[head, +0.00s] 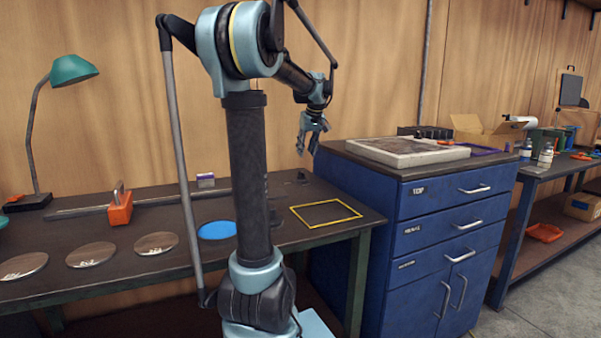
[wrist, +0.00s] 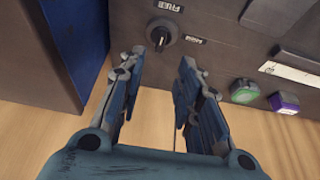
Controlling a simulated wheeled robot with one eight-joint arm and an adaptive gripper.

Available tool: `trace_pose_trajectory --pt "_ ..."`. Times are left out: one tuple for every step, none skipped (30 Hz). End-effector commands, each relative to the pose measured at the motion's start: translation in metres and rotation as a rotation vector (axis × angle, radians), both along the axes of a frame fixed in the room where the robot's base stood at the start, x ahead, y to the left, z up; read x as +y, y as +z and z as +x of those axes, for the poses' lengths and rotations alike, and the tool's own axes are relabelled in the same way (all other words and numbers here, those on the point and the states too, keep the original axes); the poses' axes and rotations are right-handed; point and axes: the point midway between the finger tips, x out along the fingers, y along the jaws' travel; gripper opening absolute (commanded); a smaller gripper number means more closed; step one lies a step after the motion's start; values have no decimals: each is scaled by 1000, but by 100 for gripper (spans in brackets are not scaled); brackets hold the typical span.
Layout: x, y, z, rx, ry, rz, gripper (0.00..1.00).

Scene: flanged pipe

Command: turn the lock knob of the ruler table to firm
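In the wrist view a small black lock knob (wrist: 161,36) stands on the dark table surface, with a lighter mark on it. A label plate (wrist: 169,6) above it appears upside down and seems to read FREE. A smaller plate (wrist: 195,40) to its right is too blurred to read. Which plate the knob points at is unclear. My gripper (wrist: 162,60) is open and empty, its two fingers apart, with the knob just past the fingertips and not visibly touched. In the head view my gripper (head: 313,140) hangs above the right end of the ruler table (head: 370,218).
A blue cabinet (head: 450,230) stands right of the table and shows at the left in the wrist view (wrist: 60,50). A green piece (wrist: 244,91) and a purple piece (wrist: 283,102) lie right of my fingers. A yellow frame (head: 357,214) marks the table top.

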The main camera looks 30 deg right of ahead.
Motion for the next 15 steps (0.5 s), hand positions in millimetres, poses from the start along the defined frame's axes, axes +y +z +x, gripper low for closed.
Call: trace_pose_trajectory --pt "0 -8 4 0 2 -1 32" --pt "0 -14 6 0 2 0 32" --pt "0 -20 9 0 2 0 32" --pt "0 -25 11 0 1 1 32" --pt "-1 -30 13 0 1 1 32" --pt "-1 -36 16 0 1 1 32" --pt "-1 -41 18 0 0 1 32" --pt "-1 -46 20 0 0 0 32" --pt "-1 -53 22 0 1 0 32" --pt "-1 -57 24 0 1 0 32" --pt "-2 -62 26 0 1 0 32" --pt "-2 -68 29 0 1 0 32" --pt "-2 -72 30 -1 1 0 32" --pt "-1 -76 32 -1 1 0 32" --pt "-2 -81 34 -1 1 0 32"
